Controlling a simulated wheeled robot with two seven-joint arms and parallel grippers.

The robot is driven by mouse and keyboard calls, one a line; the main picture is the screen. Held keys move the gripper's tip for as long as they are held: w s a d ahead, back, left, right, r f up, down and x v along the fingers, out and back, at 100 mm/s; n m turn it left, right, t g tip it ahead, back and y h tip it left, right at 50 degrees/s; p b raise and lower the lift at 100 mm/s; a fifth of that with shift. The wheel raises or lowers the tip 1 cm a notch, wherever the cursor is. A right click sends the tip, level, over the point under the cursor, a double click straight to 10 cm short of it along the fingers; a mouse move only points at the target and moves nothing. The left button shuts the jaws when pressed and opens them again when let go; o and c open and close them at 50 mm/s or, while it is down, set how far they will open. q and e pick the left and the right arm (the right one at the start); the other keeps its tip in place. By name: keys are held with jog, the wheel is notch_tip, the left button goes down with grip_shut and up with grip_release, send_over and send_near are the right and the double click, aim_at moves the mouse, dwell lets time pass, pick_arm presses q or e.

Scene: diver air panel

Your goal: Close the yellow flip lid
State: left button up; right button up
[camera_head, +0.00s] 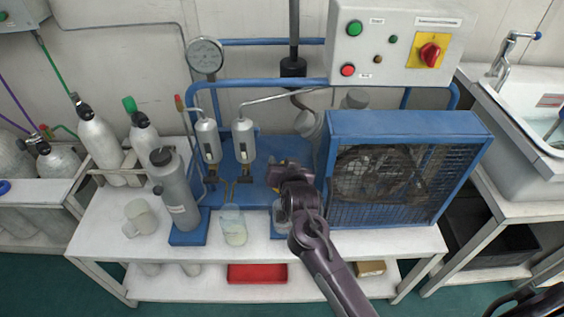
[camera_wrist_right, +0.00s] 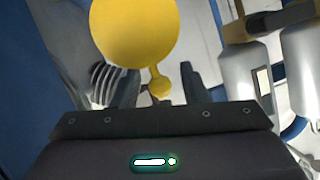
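The yellow flip lid (camera_wrist_right: 135,30) fills the upper middle of the right wrist view as a round yellow disc with a short stem and small round knob. In the head view only a bit of yellow (camera_head: 279,189) shows beside my right gripper (camera_head: 280,184), which hides most of it. My right gripper, also in the right wrist view (camera_wrist_right: 150,85), has its fingers apart. The knob appears between or just beyond the fingertips; I cannot tell whether they touch it. A clear container (camera_head: 281,216) stands below the gripper, partly hidden by my arm.
A blue fan cage (camera_head: 400,125) stands right of my right arm. Two metal filter cylinders (camera_head: 243,140), a clear beaker (camera_head: 233,228), a grey bottle (camera_head: 176,190) and a white mug (camera_head: 140,217) are to the left. The white bench front (camera_head: 375,241) is clear.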

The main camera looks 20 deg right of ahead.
jog(key=shift+w+d+f, duration=0.1)
jog(key=shift+w+f, duration=0.05)
jog(key=shift+w, duration=0.35)
grip_shut()
